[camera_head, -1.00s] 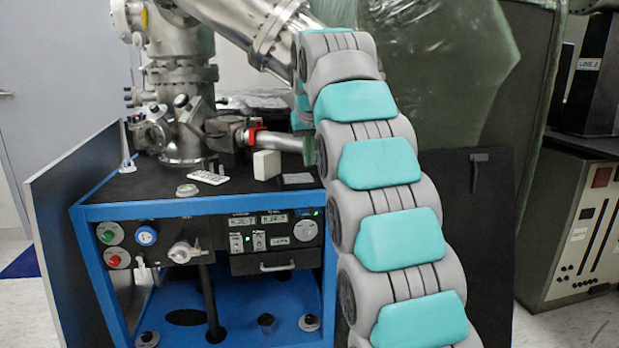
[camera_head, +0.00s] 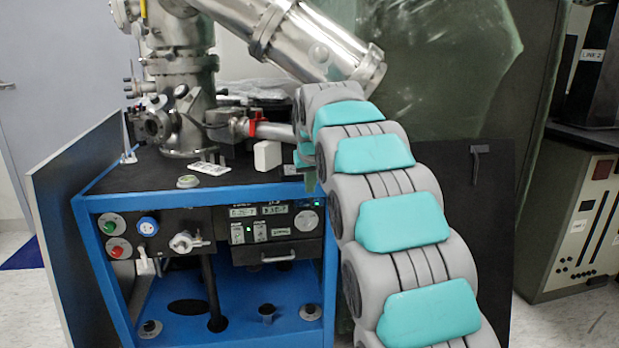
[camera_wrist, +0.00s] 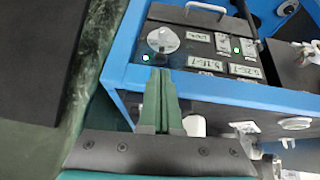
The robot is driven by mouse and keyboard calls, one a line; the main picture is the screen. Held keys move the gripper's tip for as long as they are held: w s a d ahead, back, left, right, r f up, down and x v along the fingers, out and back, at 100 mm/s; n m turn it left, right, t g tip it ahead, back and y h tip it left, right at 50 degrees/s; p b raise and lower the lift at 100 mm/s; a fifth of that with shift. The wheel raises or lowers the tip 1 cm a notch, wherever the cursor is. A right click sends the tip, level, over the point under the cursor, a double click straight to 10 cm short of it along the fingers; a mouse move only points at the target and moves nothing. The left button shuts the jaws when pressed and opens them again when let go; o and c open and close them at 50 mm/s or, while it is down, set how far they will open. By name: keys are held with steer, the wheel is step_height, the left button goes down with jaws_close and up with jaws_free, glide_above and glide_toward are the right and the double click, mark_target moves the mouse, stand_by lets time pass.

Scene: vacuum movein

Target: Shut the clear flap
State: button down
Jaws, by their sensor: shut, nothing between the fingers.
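The clear flap cannot be picked out with certainty in either view. The instrument panel (camera_head: 250,253) is in the front of the blue-framed cart, with lit displays, green lights and a round dial (camera_head: 307,221). In the wrist view the panel (camera_wrist: 193,60) appears upside down, with the dial (camera_wrist: 163,40) just beyond my fingertips. My gripper (camera_wrist: 160,72) has its green fingers shut together, with nothing seen between them. In the head view my gripper (camera_head: 310,183) is mostly hidden behind my arm, near the cart top's right front corner.
The blue cart frame (camera_head: 215,196) carries a black top with a white block (camera_head: 267,156) and a white card (camera_head: 212,168). A steel chamber (camera_head: 185,95) and slanted steel tube (camera_head: 310,45) stand above. A dark board (camera_head: 478,220) stands at right.

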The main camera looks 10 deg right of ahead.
steer(key=shift+s+f, duration=0.1)
steer(key=shift+f, duration=0.2)
steer(key=shift+f, duration=0.15)
steer(key=shift+s+f+b, duration=0.1)
steer(key=shift+b, duration=0.3)
steer(key=shift+s+t, duration=0.15)
steer(key=shift+t, duration=0.15)
